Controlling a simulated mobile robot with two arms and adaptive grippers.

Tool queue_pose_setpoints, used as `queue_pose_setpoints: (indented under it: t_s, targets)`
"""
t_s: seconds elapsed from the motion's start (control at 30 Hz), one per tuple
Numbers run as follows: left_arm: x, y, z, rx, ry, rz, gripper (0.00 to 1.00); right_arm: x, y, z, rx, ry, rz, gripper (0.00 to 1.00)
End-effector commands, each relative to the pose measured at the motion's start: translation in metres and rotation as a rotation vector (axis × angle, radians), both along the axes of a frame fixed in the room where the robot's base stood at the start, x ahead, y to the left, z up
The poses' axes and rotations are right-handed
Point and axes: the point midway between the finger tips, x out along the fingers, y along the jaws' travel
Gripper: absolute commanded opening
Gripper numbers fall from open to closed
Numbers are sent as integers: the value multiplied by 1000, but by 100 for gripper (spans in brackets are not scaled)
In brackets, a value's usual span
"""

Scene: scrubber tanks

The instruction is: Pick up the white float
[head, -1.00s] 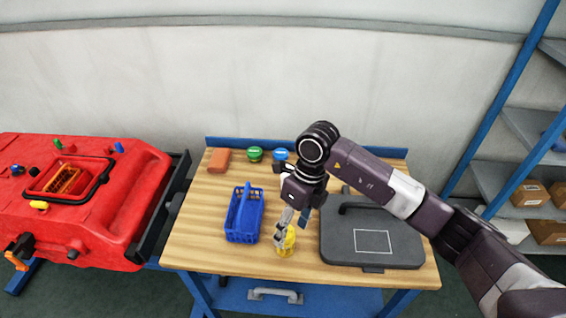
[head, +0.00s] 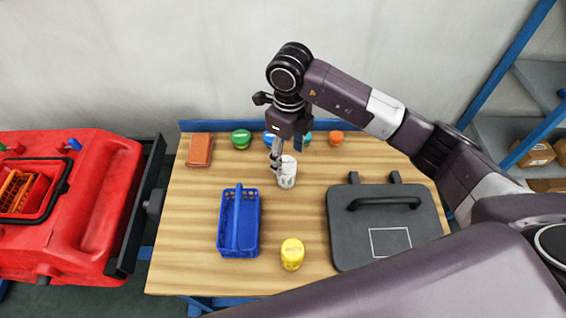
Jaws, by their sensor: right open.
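The white float (head: 287,174) is a small white cylinder standing on the wooden table, behind and to the right of the blue basket. My right gripper (head: 277,168) points down at the float's left side and partly overlaps it in the head view. Its jaws are open; I cannot tell whether a finger touches the float. My left gripper is not in view.
The blue basket (head: 238,222), a yellow float (head: 292,254) and a black case (head: 385,228) stand nearer the front. A red machine (head: 70,210) stands left.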

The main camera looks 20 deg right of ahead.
Motion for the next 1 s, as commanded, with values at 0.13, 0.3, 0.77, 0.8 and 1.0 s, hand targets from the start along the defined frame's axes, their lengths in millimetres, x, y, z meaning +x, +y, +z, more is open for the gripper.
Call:
queue_pose_setpoints:
  t_s: [0.13,0.3,0.77,0.8,1.0]
  targets:
    - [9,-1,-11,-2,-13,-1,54,0,0,-12,1,1,0,58]
    - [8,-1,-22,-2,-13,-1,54,0,0,-23,1,1,0,58]
    - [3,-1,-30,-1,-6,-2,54,-1,0,-49,1,6,-1,58]
    - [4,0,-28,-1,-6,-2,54,-1,0,-54,1,5,-1,58]
    - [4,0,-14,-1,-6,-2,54,0,-2,-75,1,7,-3,58]
